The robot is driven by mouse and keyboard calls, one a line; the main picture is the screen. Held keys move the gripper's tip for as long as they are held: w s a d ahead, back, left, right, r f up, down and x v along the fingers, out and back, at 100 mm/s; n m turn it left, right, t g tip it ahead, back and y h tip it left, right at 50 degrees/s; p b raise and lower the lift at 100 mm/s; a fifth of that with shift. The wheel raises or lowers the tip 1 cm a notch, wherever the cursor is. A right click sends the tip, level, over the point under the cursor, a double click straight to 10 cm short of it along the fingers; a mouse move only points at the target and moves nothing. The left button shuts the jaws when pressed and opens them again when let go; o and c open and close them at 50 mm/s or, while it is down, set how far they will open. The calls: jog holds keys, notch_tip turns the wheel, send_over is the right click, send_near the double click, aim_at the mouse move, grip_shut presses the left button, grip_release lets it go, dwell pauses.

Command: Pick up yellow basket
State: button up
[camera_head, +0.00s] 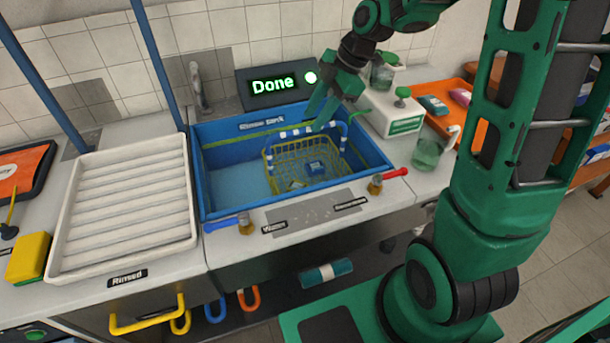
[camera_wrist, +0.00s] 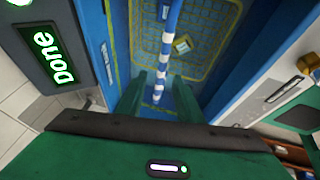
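The yellow wire basket (camera_head: 283,163) sits in the blue rinse sink (camera_head: 222,177), on its right side. It holds a small blue item (camera_head: 315,168) and other small items. A blue-and-white striped handle (camera_head: 298,131) arches over the basket. My gripper (camera_head: 322,113) points down over the handle from the back. In the wrist view, the striped handle (camera_wrist: 167,40) runs between the green fingers of my gripper (camera_wrist: 167,80). The fingers are apart, with visible space beside the handle. The basket mesh (camera_wrist: 205,14) lies below with a yellow-edged item inside.
A white ribbed tray (camera_head: 125,205) labelled "Rinsed" stands left of the sink. A "Done" screen (camera_head: 277,86) and a tap (camera_head: 197,85) are behind it. A white device (camera_head: 392,112) and a glass beaker (camera_head: 428,153) stand at right. Valve handles line the front edge.

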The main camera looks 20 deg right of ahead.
jog(key=x, duration=0.9)
jog(key=shift+f, duration=0.35)
jog(key=shift+f, duration=0.25)
dwell(0.4)
grip_shut()
dwell(1.3)
